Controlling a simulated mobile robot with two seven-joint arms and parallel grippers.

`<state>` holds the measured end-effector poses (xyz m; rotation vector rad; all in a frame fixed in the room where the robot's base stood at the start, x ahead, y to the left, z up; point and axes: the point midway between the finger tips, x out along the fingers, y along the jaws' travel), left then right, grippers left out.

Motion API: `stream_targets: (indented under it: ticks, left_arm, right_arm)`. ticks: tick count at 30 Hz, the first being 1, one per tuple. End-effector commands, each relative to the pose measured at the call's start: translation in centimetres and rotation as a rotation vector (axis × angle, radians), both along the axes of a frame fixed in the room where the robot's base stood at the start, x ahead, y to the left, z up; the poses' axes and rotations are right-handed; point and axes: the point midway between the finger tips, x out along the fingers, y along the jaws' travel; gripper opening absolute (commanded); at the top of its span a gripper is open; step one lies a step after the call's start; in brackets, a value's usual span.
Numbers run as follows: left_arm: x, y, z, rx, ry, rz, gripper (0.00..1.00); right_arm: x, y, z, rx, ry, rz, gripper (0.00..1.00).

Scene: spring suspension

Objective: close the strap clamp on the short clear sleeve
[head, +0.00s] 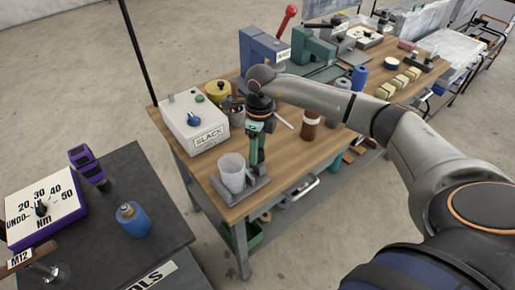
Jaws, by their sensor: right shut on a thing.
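The short clear sleeve (233,172) stands upright on a grey metal base (252,188) at the near left corner of the wooden bench. My right gripper (254,166) points down just right of the sleeve, low over the base. Its jaws are shut on a small part beside the sleeve, which looks to belong to the strap clamp. The jaws hide most of that part, and I cannot make out the strap or how far the clamp is closed. My left gripper is not in view.
A white SLACK box (194,122) stands behind the sleeve. A yellow tin (217,91) and a brown bottle (311,125) stand on the bench (285,150). A dark cart at left carries a torque dial box (43,212) and a blue jar (133,219).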

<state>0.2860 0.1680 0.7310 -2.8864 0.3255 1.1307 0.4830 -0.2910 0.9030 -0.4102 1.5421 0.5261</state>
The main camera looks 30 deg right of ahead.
Motion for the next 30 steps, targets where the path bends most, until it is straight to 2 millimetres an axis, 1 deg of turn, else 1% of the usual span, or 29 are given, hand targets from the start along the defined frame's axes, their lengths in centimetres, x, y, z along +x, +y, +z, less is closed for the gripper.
stream_targets:
  ticks: [9,21,22,27,30]
  left_arm:
    - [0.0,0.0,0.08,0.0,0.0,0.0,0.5]
    - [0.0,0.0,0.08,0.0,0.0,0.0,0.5]
    - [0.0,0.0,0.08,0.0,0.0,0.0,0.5]
    - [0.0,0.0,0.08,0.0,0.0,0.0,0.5]
    - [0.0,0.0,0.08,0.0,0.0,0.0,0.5]
  right_arm:
    - [-0.03,-0.01,0.03,0.001,0.0,-0.076,0.0]
    - [-0.03,0.0,0.03,0.001,0.001,-0.082,0.0]
    - [-0.03,0.0,0.03,0.001,0.001,-0.081,0.55]
    - [-0.01,0.0,0.02,0.001,0.001,-0.081,0.74]
    - [-0.01,0.0,0.02,0.0,0.0,-0.081,0.83]
